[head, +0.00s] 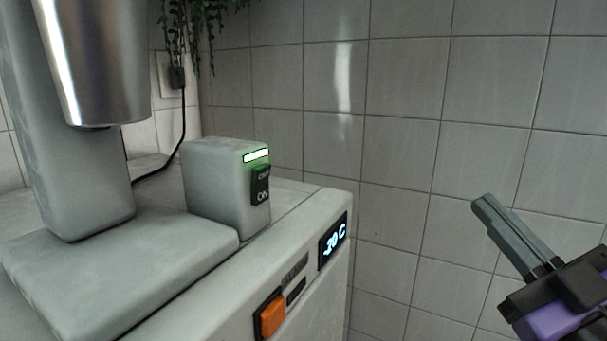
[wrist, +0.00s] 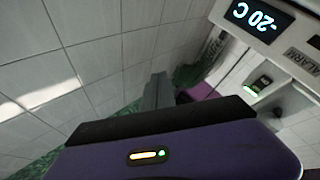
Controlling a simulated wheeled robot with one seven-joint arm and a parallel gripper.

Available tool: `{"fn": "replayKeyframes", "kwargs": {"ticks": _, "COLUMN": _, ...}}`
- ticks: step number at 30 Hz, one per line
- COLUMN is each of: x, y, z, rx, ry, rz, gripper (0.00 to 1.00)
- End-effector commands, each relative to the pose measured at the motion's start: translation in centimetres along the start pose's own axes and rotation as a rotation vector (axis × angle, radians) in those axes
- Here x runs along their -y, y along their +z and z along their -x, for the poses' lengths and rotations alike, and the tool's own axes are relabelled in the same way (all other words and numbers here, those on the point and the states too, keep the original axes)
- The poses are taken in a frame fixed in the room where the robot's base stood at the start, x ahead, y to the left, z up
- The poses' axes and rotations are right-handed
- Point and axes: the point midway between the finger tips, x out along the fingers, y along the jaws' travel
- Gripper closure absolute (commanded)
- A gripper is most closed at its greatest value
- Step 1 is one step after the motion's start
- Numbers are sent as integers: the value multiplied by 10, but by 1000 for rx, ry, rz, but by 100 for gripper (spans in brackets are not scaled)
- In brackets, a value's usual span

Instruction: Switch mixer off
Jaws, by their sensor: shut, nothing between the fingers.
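The mixer (head: 90,265) stands on a white-grey freezer unit at the left of the head view, with a shiny metal cup (head: 100,60) on its column. Its front block carries a black rocker switch (head: 260,184) marked ON and a lit green-white light (head: 256,156) above it. The switch block also shows upside down in the wrist view, with its lit light (wrist: 250,90) at the right. My gripper (head: 484,204) is at the right of the head view, its grey fingers shut together and empty. It is well apart from the switch. The fingers (wrist: 160,88) also show in the wrist view.
The freezer front has a lit display reading -20 C (head: 333,241) and an orange switch (head: 271,316) below the mixer. A tiled wall (head: 430,120) stands behind. A black cord (head: 183,130) runs to a wall socket under a hanging plant (head: 193,30).

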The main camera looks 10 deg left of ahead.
Motion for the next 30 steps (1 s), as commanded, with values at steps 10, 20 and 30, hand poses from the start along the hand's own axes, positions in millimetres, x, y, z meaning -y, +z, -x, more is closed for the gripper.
{"fn": "replayKeyframes", "kwargs": {"ticks": 10, "x": 49, "y": -102, "z": -24, "rx": -281, "ry": -417, "rz": 489, "gripper": 100}}
{"fn": "replayKeyframes", "kwargs": {"ticks": 20, "x": 104, "y": -92, "z": 12, "rx": -455, "ry": -646, "rz": 808, "gripper": 100}}
{"fn": "replayKeyframes", "kwargs": {"ticks": 30, "x": 104, "y": -90, "z": 13, "rx": -467, "ry": -643, "rz": 849, "gripper": 100}}
